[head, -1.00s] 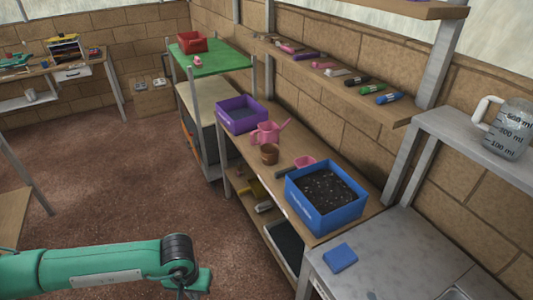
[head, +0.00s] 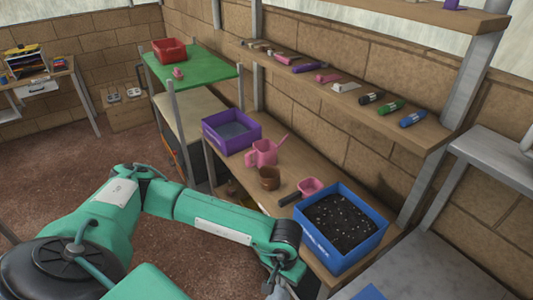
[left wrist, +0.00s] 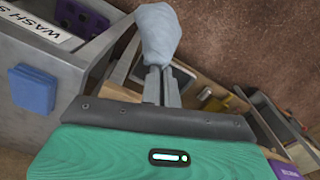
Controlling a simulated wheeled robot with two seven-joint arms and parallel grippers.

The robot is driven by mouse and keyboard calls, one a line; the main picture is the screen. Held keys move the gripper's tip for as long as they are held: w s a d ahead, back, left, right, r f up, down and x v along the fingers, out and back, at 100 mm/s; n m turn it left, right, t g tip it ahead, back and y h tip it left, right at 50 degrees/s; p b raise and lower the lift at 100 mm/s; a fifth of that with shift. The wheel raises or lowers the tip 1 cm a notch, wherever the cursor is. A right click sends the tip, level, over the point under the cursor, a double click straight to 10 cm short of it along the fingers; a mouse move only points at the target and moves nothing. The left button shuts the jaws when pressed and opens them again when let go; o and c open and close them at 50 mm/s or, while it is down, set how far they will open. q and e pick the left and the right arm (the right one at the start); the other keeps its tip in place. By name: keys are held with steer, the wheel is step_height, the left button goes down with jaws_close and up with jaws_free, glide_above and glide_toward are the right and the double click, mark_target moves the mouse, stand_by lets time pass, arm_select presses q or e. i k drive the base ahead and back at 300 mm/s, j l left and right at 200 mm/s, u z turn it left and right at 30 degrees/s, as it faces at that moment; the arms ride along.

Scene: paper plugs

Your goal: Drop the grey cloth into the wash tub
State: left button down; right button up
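My left gripper (left wrist: 161,87) is shut on the grey cloth (left wrist: 158,34), a bunched, pale grey lump at the fingertips in the left wrist view. In the head view my left arm reaches across the front to the right. Its gripper (head: 276,288) is at the bottom edge beside the bench, partly cut off. In the left wrist view a grey unit with a white label reading "WASH S" (left wrist: 40,27) is at the upper left, apart from the cloth. I cannot make out the wash tub with certainty. My right gripper is not in view.
A blue tray of dark soil (head: 343,222), a pink watering can (head: 263,153), a brown pot (head: 269,178) and a purple tub (head: 230,132) stand on the wooden bench. A blue sponge (left wrist: 32,90) is on the grey unit. Floor at the left is open.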

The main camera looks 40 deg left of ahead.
mark_target(232, 131)
steer(key=i+j+z, duration=0.1)
steer(key=j+z, duration=0.15)
steer(key=j, duration=0.65)
steer(key=j+z, duration=0.25)
steer(key=j, duration=2.95)
steer(key=i+z, duration=0.05)
